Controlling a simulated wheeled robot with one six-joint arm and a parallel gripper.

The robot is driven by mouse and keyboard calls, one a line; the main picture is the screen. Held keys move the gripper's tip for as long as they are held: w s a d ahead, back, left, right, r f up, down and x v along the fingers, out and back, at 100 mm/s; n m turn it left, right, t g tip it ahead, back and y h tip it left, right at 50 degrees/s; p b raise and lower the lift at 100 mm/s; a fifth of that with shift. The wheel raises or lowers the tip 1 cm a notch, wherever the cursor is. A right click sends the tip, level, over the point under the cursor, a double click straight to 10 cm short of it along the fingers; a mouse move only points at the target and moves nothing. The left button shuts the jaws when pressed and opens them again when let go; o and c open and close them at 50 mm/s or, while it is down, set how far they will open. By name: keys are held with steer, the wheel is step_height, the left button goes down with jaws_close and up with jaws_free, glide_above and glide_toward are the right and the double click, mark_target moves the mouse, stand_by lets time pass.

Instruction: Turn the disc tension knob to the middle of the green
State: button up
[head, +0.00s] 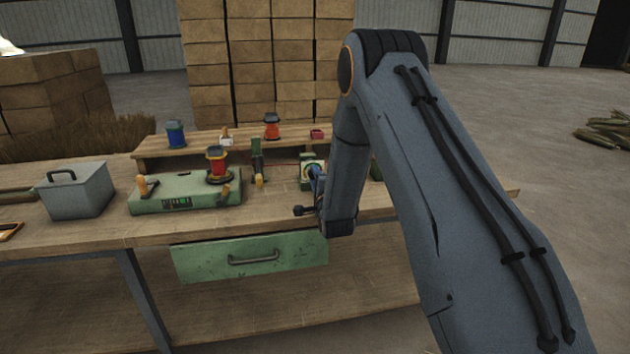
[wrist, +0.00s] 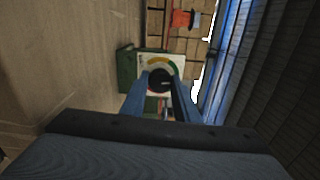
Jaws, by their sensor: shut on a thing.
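The disc tension knob (wrist: 160,80) is black and round, on a pale dial plate (wrist: 144,62) with a coloured arc above the knob. Green and yellow parts of the arc show; where the knob's pointer stands is too small to tell. My gripper (wrist: 160,87) is shut on the knob, one blue finger on each side. In the head view the green tension unit (head: 307,185) stands on the bench, with my gripper (head: 318,178) at its right side, and the knob is hidden there.
The wooden bench (head: 90,232) carries a green winder base (head: 190,203) with a red and yellow spool (head: 216,163), a grey box (head: 78,190) and a dark green post (head: 257,160). A raised shelf (head: 195,145) at the back holds spools. The front edge is mostly clear.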

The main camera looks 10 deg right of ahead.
steer(key=shift+m, duration=0.6)
steer(key=o, duration=1.1)
steer(key=shift+d, duration=0.1)
steer(key=shift+c, duration=0.2)
steer(key=shift+s, duration=0.1)
steer(key=s+b, duration=0.1)
steer(key=s, duration=0.6)
steer(key=shift+s, duration=0.35)
